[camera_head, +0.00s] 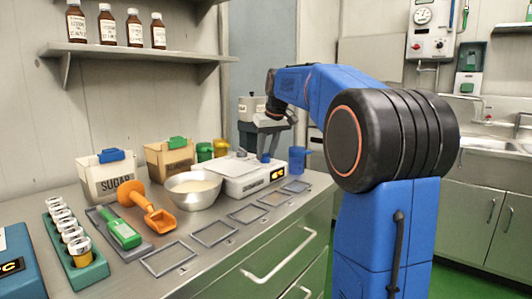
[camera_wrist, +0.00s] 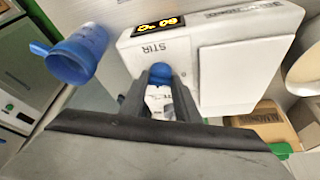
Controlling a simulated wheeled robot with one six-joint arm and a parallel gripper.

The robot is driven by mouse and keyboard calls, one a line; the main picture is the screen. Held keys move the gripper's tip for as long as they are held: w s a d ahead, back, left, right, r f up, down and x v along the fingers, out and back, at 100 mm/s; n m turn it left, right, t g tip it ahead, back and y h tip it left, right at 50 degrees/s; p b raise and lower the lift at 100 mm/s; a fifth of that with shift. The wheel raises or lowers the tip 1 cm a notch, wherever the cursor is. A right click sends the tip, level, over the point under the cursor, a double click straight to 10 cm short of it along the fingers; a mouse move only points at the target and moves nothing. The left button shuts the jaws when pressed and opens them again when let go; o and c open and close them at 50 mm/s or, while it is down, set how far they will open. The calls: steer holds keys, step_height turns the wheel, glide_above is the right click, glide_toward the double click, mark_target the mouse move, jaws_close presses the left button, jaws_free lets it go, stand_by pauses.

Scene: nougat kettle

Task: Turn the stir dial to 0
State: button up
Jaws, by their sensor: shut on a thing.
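The stir dial (camera_wrist: 160,72) is a blue knob on the front of a white machine (camera_wrist: 245,72), next to the printed word STIR. In the wrist view my gripper (camera_wrist: 160,88) has its two dark fingers closed on either side of the dial, which shows between their tips. A lit display (camera_wrist: 158,24) sits near the dial; its digits are tilted and hard to read. In the head view the white machine (camera_head: 240,172) stands on the counter, with my gripper (camera_head: 268,150) pointing down at its front. The dial's pointer is hidden.
A blue jug (camera_head: 299,159) stands right of the machine; it is also close to my gripper in the wrist view (camera_wrist: 78,56). A metal bowl (camera_head: 193,188) stands left of the machine. Empty rectangular frames (camera_head: 214,233) line the counter's front. Bins (camera_head: 105,178) stand further left.

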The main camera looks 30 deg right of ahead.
steer(key=o, duration=1)
steer(key=shift+o, duration=0.2)
steer(key=v, duration=1.7)
steer(key=shift+r, duration=0.2)
